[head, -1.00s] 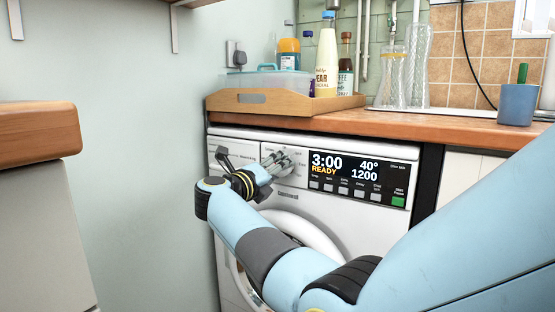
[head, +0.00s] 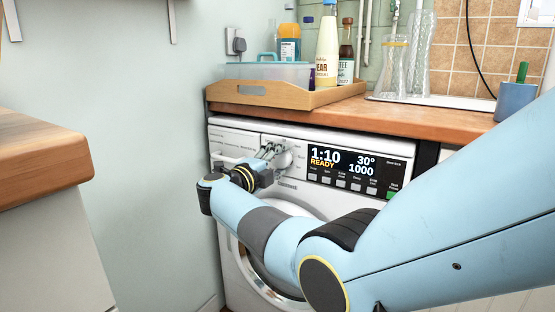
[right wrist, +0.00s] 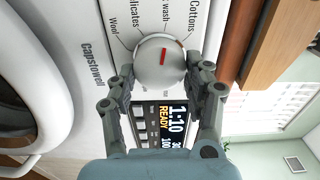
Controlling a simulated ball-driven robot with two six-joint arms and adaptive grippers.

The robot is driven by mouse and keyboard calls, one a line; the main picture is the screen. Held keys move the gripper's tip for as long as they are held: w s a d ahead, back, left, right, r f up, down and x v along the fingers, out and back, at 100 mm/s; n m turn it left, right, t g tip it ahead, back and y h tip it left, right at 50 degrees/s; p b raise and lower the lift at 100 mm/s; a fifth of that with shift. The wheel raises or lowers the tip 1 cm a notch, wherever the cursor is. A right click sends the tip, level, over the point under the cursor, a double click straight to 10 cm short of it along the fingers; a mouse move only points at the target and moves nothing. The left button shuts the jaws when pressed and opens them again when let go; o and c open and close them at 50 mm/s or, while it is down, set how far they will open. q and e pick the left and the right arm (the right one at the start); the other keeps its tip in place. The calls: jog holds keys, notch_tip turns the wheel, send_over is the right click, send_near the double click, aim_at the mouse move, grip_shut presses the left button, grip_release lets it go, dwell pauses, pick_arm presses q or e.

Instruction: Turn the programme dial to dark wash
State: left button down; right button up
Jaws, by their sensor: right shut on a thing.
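The programme dial (right wrist: 152,68) is a round silver-white knob with a short red mark. In the right wrist view the mark points up, roughly toward a label ending in "wash" whose start is cut off. My right gripper (right wrist: 165,74) is shut on the dial, one finger on each side. In the head view the gripper (head: 271,153) is at the panel of the white washing machine (head: 232,142), largely covering the dial (head: 285,158). The display (head: 345,163) reads 1:10, READY, 30° and 1000. My left gripper is not in view.
A wooden worktop (head: 330,113) overhangs the machine, with a tray (head: 285,97) of bottles and a plastic box. Glass bottles and a blue cup (head: 515,101) stand right. Another wooden-topped cabinet (head: 40,152) is at the left. My right arm crosses the machine door.

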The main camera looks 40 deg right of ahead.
dwell(0.3)
jog(key=o, duration=1.2)
jog(key=shift+a, duration=0.1)
jog(key=v, duration=0.7)
jog(key=shift+a, duration=0.2)
jog(key=shift+s+f, duration=0.1)
